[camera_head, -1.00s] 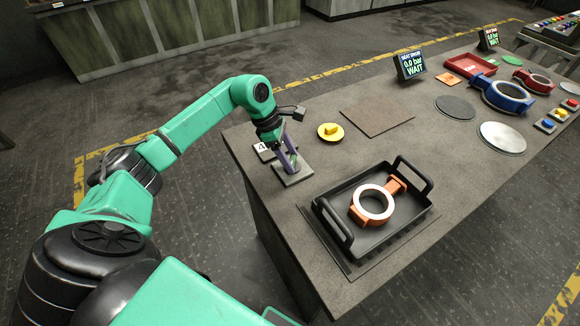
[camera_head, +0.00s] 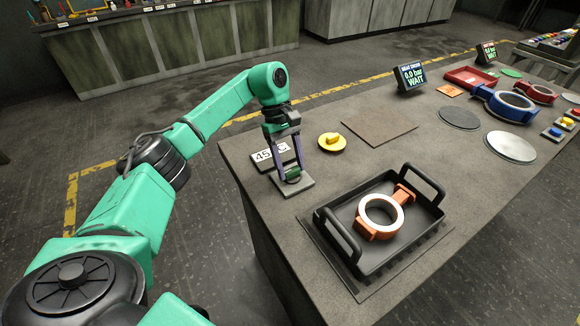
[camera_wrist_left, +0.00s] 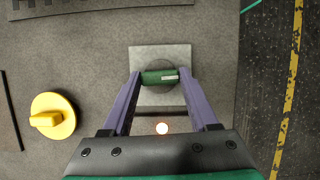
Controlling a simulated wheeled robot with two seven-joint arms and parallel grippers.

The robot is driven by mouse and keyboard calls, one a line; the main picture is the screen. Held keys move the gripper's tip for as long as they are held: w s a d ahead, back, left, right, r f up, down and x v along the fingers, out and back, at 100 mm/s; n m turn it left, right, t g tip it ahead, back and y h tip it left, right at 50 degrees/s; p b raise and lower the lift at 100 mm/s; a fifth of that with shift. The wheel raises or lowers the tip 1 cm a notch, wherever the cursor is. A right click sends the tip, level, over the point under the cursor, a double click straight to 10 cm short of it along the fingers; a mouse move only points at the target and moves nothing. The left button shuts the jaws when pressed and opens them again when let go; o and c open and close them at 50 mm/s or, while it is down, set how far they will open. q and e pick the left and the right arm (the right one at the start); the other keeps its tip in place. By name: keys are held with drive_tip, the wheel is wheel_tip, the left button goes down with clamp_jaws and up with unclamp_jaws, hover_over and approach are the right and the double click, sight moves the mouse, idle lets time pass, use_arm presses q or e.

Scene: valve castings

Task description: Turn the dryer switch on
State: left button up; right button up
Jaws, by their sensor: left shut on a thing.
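The dryer switch shows as a small dark green handle on a round grey base, set on a square light grey plate (camera_head: 294,187) near the table's left edge. My left gripper (camera_head: 292,173) points down over the plate and is shut on the green handle. In the left wrist view the green handle (camera_wrist_left: 160,76) lies crosswise between the two purple fingers, with a pale mark toward its right end. A white sign (camera_head: 264,157) reading 45 and partly hidden by my gripper lies behind the plate. My right gripper is not in view.
A yellow round knob (camera_head: 332,142) stands right of the switch. A black tray (camera_head: 400,252) with two raised handles holds an orange ring casting (camera_head: 380,217). A brown mat (camera_head: 379,130), a display (camera_head: 410,76) reading 0.0 bar WAIT and a blue casting (camera_head: 508,104) are farther right.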

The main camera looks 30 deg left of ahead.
use_arm(q)
drive_tip(key=shift+m, duration=0.4)
drive_tip(key=o, duration=1.4)
drive_tip(key=p+v, duration=0.2)
drive_tip(key=v, duration=0.5)
drive_tip(key=p+v, duration=0.2)
drive_tip(key=v, duration=0.5)
drive_tip(key=shift+w+r, duration=0.25)
drive_tip(key=shift+r, duration=0.1)
drive_tip(key=shift+f, duration=0.1)
